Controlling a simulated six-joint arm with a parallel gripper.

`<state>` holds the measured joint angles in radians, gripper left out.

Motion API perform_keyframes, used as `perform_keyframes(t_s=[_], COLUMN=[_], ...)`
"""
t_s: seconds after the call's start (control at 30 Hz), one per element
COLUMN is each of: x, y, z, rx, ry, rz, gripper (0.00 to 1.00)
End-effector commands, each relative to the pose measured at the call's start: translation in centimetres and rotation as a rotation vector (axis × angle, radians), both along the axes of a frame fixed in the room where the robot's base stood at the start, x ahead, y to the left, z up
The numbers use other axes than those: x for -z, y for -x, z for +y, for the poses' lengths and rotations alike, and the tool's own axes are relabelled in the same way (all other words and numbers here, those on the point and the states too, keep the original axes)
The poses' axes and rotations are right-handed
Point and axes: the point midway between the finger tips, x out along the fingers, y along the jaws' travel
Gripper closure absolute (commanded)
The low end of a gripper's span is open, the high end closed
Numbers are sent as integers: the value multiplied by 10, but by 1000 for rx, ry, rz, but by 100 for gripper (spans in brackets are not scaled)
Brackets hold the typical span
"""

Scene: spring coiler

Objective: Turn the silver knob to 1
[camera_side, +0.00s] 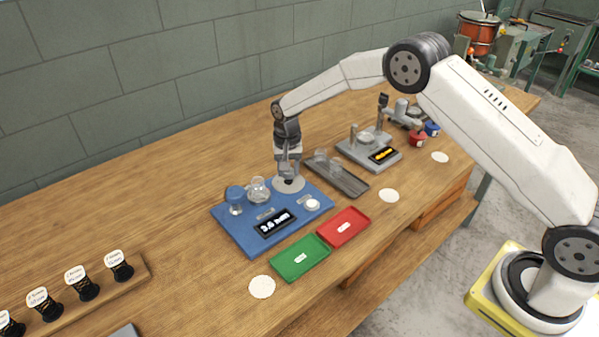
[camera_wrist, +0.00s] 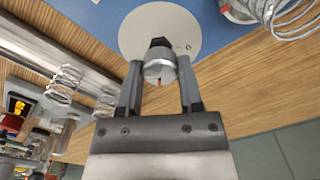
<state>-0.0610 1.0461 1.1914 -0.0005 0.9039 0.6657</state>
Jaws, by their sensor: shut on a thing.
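The silver knob (camera_wrist: 160,68) stands on a pale round dial plate (camera_wrist: 137,30), with a dark part at its far end and a small red mark on its near edge. A small mark that looks like a 0 is on the plate to the right of the knob; no 1 is readable. My gripper (camera_wrist: 160,70) has a finger on each side of the knob and is shut on it. In the side view my gripper (camera_side: 288,174) points down over the dial plate (camera_side: 290,186) at the back right corner of the blue machine (camera_side: 237,236), mostly hiding the knob.
The blue machine carries a dark display (camera_side: 275,223), a blue-topped part (camera_side: 235,198) and a coil (camera_side: 258,190). A green tray (camera_side: 284,268) and a red tray (camera_side: 352,221) lie in front. A grey tray (camera_side: 350,185) with springs lies close on the right, before a scale (camera_side: 370,150).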

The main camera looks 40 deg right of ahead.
Motion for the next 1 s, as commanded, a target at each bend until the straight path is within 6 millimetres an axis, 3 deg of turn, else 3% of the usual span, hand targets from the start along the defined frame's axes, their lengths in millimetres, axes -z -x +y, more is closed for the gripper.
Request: perform_keyframes(t_s=[0.07, 0.1, 0.17, 0.2, 0.67, 1.0], x=[0, 0, 0, 0, -6, -45], y=[0, 0, 0, 0, 0, -1], z=[0, 0, 0, 0, 0, 0], rx=[2, 2, 2, 1, -1, 0], ry=[-1, -1, -1, -1, -1, -1], rz=[-1, -1, -1, -1, -1, -3], gripper=[100, 41, 22, 19, 19, 19])
